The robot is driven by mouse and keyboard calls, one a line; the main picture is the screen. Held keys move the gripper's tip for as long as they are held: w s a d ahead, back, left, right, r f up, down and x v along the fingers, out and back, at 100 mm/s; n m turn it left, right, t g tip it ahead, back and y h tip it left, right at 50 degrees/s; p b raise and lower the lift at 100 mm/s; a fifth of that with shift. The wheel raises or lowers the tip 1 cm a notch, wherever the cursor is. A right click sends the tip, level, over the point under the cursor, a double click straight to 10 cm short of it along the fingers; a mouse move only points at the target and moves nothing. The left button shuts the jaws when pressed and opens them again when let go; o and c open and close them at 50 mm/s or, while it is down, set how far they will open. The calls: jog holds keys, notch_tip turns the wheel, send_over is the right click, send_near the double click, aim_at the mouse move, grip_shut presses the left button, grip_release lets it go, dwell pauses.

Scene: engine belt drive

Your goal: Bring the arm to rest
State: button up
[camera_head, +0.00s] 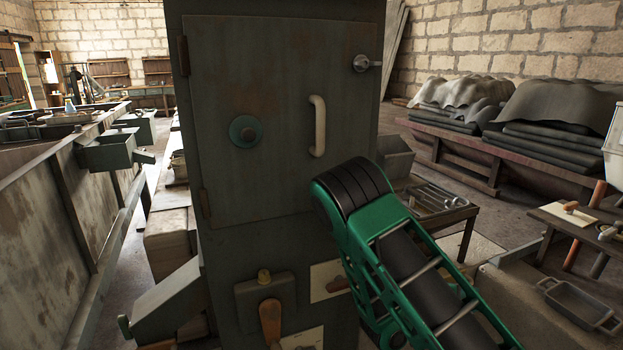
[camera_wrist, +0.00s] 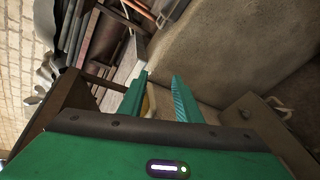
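My arm, green with black bands, rises from the lower right of the head view and bends in front of the right edge of a tall dark cabinet (camera_head: 270,60). My gripper is not visible in the head view. In the wrist view my gripper (camera_wrist: 160,76) shows two teal fingers with a clear gap between their tips. I see nothing held between the fingertips. A grey-brown surface and a dark slatted stack lie beyond them.
An orange lever (camera_head: 270,320) is below. A low metal table (camera_head: 447,215) with tools stands behind my arm. A grey tray (camera_head: 580,304) is at lower right. Covered stacks (camera_head: 555,105) line the right wall.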

jog(key=s+d+r+m+g+y, duration=0.2)
jog(key=s+d+r+m+g, duration=0.15)
jog(key=s+m, duration=0.35)
jog(key=s+d+r+m+g+y, duration=0.2)
jog(key=s+r+m+g+y, duration=0.15)
jog(key=s, duration=0.45)
jog(key=s+a+r+m+y, duration=0.3)
jog(key=s+a+r, duration=0.2)
jog(key=s, duration=0.4)
jog(key=s+a+r+m+y, duration=0.3)
jog(key=s+a+r+y, duration=0.1)
jog(key=s, duration=0.5)
notch_tip(320, 180, up, 3)
jog(key=shift+a+f, duration=0.15)
jog(key=shift+a, duration=0.7)
jog(key=shift+y, duration=0.25)
jog(key=shift+w+f, duration=0.25)
jog(key=shift+w, duration=0.4)
dwell(0.9)
dwell(0.5)
